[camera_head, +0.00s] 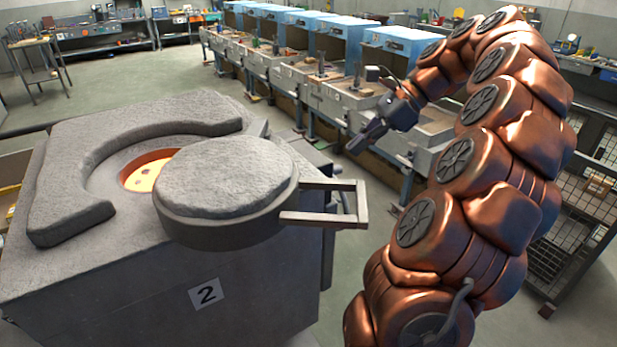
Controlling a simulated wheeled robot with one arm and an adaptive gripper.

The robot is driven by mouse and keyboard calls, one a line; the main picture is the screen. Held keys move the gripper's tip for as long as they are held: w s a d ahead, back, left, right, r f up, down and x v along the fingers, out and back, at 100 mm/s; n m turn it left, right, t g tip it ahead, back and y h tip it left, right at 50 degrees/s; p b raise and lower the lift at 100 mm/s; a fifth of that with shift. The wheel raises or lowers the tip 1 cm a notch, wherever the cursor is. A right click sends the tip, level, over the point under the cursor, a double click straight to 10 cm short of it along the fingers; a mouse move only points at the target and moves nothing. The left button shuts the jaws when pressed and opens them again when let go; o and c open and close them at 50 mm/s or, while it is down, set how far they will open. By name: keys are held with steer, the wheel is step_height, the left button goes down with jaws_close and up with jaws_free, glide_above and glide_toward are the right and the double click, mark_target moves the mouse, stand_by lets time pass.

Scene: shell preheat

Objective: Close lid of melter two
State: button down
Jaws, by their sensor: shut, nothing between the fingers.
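Melter two (150,285) is a grey block at the left with a "2" label (206,294) on its front. Its round grey lid (225,180) is swung to the right and covers only part of the glowing orange opening (148,168). A rectangular metal handle (335,203) sticks out from the lid to the right. My gripper (355,148) is shut and empty. In the picture it is above and to the right of the lid, apart from the handle.
A row of grey workbenches with blue hoods (345,40) runs behind my arm. A wire mesh cart (575,225) stands at the right. Grey floor (340,270) is clear between the melter and my arm. A small table (40,65) stands far left.

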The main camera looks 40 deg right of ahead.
steer(key=shift+w+a+f, duration=0.1)
steer(key=shift+a, duration=0.05)
steer(key=b+x, duration=0.6)
steer(key=x, duration=0.1)
steer(key=a+r+b+x, duration=0.1)
steer(key=b+x, duration=0.2)
steer(key=shift+w+a+f+b, duration=0.2)
steer(key=shift+w+a+b, duration=0.05)
steer(key=shift+w+b, duration=0.15)
steer(key=shift+w+a+f, duration=0.1)
steer(key=shift+w+a, duration=0.25)
steer(key=shift+a, duration=0.15)
stand_by(0.4)
steer(key=shift+a, duration=0.2)
